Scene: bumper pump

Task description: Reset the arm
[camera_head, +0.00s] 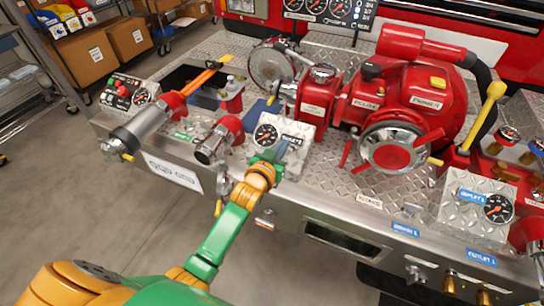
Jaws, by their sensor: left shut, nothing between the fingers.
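My left arm is green and orange and reaches up from the bottom left. Its gripper (280,150) is shut with nothing in it, over the front edge of the bumper, just in front of the round gauge (265,135) on its metal panel. Whether the gripper touches the panel cannot be told. The red pump (405,90) sits on the diamond-plate bumper deck (330,180), behind and to the right of the gripper. My right gripper is not in view.
A chrome nozzle (142,128) and a red-and-chrome fitting (218,140) stick out left of the gripper. A yellow-handled lever (486,115) and another gauge panel (478,205) are at the right. The floor (120,215) at the left is clear.

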